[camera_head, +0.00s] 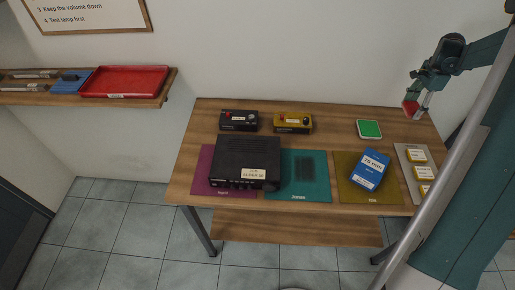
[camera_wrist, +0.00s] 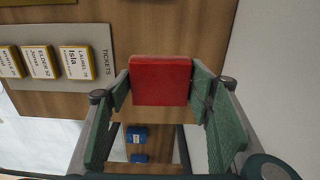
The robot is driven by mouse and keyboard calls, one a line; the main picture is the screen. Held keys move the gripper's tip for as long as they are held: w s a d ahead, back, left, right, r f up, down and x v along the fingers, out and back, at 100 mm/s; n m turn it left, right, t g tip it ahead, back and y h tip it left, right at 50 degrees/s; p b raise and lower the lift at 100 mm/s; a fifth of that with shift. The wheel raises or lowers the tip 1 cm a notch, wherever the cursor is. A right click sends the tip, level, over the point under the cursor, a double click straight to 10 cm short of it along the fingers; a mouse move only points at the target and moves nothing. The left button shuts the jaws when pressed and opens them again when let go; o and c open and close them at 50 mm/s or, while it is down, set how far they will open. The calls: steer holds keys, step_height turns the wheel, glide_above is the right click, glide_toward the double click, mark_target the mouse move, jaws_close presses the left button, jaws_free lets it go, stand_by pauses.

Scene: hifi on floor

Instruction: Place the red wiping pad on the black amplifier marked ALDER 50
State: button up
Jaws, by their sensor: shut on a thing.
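The red wiping pad (camera_wrist: 160,82) is held between the green fingers of my gripper (camera_wrist: 160,92) in the wrist view. In the head view my gripper (camera_head: 417,108) is raised above the table's right back corner, and the red pad (camera_head: 410,108) shows at its fingertips. The black amplifier marked ALDER 50 (camera_head: 246,154) sits at the front left of the table, over the purple mat and the edge of the teal mat. My gripper is well to the right of it. The amplifier's top looks bare.
A blue box (camera_head: 370,170) stands on the olive mat (camera_head: 350,193). A green pad (camera_head: 369,129) lies behind it. A black device (camera_head: 239,120) and a yellow device (camera_head: 293,122) stand at the back. A ticket board (camera_head: 404,155) is at right. A red tray (camera_head: 124,82) is on the left shelf.

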steer(key=w+a+r+n, duration=0.1)
steer(key=a+r+n, duration=0.1)
steer(key=a, duration=0.9)
steer(key=a+r+n, duration=0.1)
steer(key=a+n, duration=0.1)
steer(key=a, duration=0.8)
step_height(320, 180, up, 5)
steer(key=n, duration=1.4)
glide_above(247, 155)
steer(key=shift+a, duration=0.1)
steer(key=shift+f, duration=2.95)
steer(key=shift+f, duration=2.05)
